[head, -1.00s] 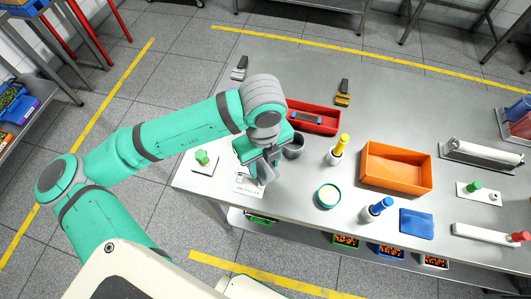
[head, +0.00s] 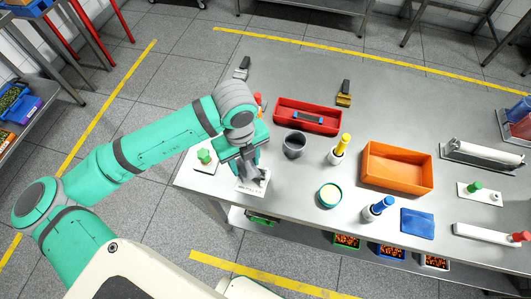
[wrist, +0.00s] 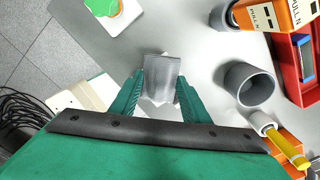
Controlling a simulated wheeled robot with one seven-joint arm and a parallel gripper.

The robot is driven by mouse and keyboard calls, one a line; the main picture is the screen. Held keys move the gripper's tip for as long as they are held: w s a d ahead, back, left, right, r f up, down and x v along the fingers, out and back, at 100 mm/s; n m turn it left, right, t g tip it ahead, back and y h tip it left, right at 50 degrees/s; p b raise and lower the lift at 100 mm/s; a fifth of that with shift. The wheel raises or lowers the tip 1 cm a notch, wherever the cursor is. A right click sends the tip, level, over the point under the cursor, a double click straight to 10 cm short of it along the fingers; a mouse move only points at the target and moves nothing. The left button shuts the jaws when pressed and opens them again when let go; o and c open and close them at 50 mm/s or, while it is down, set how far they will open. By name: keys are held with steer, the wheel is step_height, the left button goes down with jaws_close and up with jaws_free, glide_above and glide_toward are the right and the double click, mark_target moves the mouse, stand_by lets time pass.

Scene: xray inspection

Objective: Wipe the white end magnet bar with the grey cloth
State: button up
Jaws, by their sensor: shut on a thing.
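My gripper (head: 250,172) is at the left end of the steel table, over a white printed card (head: 250,188). In the wrist view my gripper (wrist: 159,98) has its green fingers closed on the grey cloth (wrist: 162,72), which also shows in the head view (head: 262,178). I cannot tell whether the cloth touches the table. A long pale cylinder (head: 484,154) lies in a grey cradle at the table's right, far from my gripper. It looks like the magnet bar, but its end colour is hard to make out.
Near my gripper are a grey cup (head: 294,145), a red tray (head: 322,119), an orange tester (wrist: 270,14) and a white plate with a green knob (head: 205,160). An orange bin (head: 397,182) and upright blue and yellow handles (head: 341,146) stand mid-table.

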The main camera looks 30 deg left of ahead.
mark_target(267, 173)
steer(key=shift+s+a+f, duration=0.1)
steer(key=shift+s+a, duration=0.05)
steer(key=shift+a, duration=0.65)
steer(key=shift+s+a, duration=0.1)
steer(key=shift+a, duration=0.05)
steer(key=shift+w+d+r, duration=0.15)
steer(key=shift+d, duration=0.3)
steer(key=shift+w+d+r, duration=0.1)
steer(key=shift+w+d, duration=0.05)
steer(key=shift+d, duration=0.3)
steer(key=shift+w+d+f, duration=0.15)
steer(key=shift+d+f, duration=0.1)
steer(key=shift+d, duration=0.5)
steer(key=shift+w+d+r, duration=0.1)
steer(key=shift+w+d, duration=0.15)
steer(key=shift+d, duration=0.85)
steer(key=shift+w+d, duration=0.2)
steer(key=shift+d, duration=0.9)
steer(key=shift+w+d, duration=0.1)
steer(key=shift+d, duration=0.05)
step_height(267, 173, up, 3)
steer(key=shift+f, duration=0.15)
steer(key=shift+r, duration=2.7)
